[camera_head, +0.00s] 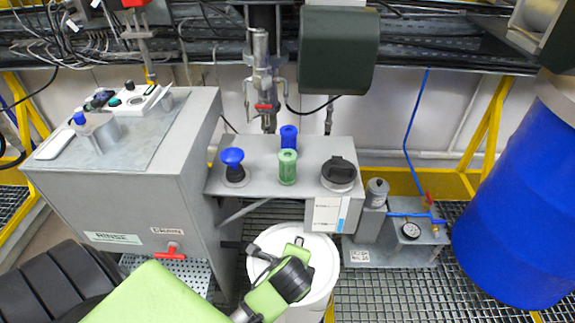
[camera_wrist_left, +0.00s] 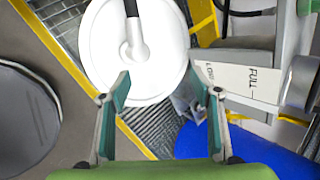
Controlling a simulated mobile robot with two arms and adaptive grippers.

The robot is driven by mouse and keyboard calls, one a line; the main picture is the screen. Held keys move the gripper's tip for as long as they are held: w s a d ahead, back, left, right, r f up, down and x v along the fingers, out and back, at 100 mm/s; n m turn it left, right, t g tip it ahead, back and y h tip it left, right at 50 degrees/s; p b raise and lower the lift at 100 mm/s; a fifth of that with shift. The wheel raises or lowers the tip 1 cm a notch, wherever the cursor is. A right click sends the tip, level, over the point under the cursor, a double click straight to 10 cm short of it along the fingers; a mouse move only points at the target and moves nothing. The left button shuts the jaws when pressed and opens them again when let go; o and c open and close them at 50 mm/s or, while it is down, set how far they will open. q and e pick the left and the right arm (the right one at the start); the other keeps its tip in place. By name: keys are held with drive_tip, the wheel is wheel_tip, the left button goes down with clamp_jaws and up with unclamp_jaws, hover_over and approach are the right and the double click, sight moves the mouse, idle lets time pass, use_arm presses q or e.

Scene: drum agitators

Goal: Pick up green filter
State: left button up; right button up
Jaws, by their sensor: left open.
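The green filter (camera_head: 287,167) is a small upright green cylinder on the grey metal shelf (camera_head: 262,178), in front of a similar blue cylinder (camera_head: 289,137). My left gripper (camera_wrist_left: 164,84) is open, its two fingers wide apart with nothing between them in the left wrist view. In the head view my left arm's wrist is over the white bucket, in front of and below the shelf, apart from the filter. Its fingertips are hard to make out there. A green edge shows at the top right of the left wrist view; I cannot tell what it is. My right gripper is not in view.
A blue-knobbed part (camera_head: 232,167) and a black-capped round part (camera_head: 339,174) flank the filter. The white bucket (camera_head: 324,262) stands below. The shelf's label box (camera_head: 326,214) faces front. A grey cabinet (camera_head: 130,190) is left; a blue drum (camera_head: 522,205) is right. A vertical pipe (camera_head: 262,70) rises behind.

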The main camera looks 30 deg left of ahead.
use_arm(q)
drive_tip(key=w+a+r+m+t+y, duration=0.1)
drive_tip(key=w+r+m, duration=0.2)
drive_tip(key=r, duration=0.3)
drive_tip(key=w+a+r+m+t+y, duration=0.1)
drive_tip(key=w+a+r+m+y, duration=0.2)
drive_tip(key=r, duration=0.4)
drive_tip(key=m+t+y, duration=0.1)
drive_tip(key=m+y, duration=0.1)
drive_tip(key=m, duration=0.4)
approach(289, 162)
drive_tip(key=shift+t, duration=0.3)
drive_tip(key=x, duration=0.5)
drive_tip(key=p+x, duration=0.1)
drive_tip(key=x, duration=0.1)
drive_tip(key=shift+w+a+r, duration=0.2)
drive_tip(key=shift+a, duration=0.3)
drive_tip(key=shift+w+a+f+p, duration=0.3)
drive_tip(key=shift+w+a+f, duration=1.15)
drive_tip(key=shift+w+f, duration=0.15)
drive_tip(key=shift+r, duration=0.1)
drive_tip(key=c, duration=1.2)
